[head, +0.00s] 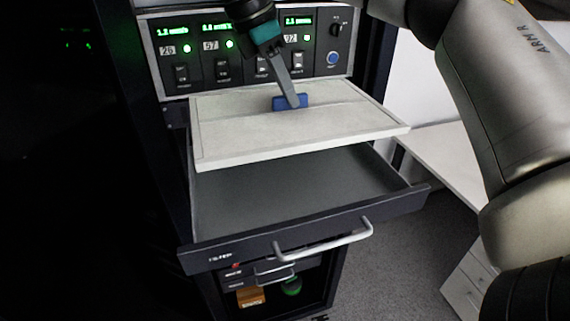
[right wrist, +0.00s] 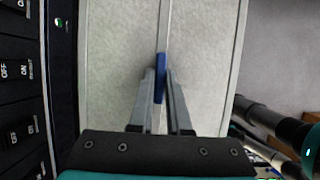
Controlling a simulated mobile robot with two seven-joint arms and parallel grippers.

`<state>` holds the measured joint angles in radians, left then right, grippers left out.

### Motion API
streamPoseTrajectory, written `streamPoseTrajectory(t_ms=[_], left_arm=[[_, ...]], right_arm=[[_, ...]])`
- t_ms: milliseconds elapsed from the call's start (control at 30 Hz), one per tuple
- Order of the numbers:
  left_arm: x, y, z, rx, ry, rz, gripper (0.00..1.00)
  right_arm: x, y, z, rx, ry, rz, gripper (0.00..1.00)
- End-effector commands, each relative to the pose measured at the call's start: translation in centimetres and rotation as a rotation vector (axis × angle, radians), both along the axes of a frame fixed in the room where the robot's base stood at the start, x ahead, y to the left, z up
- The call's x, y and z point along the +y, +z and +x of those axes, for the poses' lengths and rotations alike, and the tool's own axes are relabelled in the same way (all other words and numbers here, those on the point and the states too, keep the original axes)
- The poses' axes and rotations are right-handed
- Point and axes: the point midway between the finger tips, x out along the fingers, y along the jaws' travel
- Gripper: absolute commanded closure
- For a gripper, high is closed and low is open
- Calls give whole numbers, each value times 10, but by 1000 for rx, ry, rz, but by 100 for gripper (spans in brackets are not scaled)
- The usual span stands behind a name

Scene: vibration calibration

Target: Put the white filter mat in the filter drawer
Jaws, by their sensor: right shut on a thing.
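The white filter mat (head: 250,137) is a flat framed panel with a blue grip tab (head: 283,103) at its middle. My right gripper (head: 293,103) is shut on the blue tab from above. In the right wrist view, its fingers (right wrist: 161,100) close on both sides of the tab, with the white mat (right wrist: 115,60) spread out beneath. The mat hangs roughly level above the open filter drawer (head: 290,236). The drawer is pulled out, and its visible grey floor (head: 290,190) is empty. The mat hides the drawer's back part. My left gripper is not in view.
A control panel (head: 210,68) with green displays and switches stands right behind the mat. Below the drawer, a lower shelf holds an orange box (head: 250,296) and a green round thing (head: 291,287). A white desk (head: 455,170) stands to the right.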

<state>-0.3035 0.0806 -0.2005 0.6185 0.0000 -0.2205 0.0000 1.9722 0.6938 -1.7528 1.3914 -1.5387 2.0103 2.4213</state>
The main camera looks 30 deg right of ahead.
Motion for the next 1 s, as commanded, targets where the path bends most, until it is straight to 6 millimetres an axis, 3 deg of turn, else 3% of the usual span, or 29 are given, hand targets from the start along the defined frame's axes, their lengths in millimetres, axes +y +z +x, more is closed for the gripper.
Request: streamPoseTrajectory(t_ms=[100, 400, 1000], left_arm=[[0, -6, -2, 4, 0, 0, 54], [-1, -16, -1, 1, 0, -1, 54], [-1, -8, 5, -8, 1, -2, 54]], right_arm=[[0, -29, -1, 4, 1, 2, 100], [0, -86, 0, 2, 0, 1, 100], [0, -150, 0, -2, 0, -1, 100]])
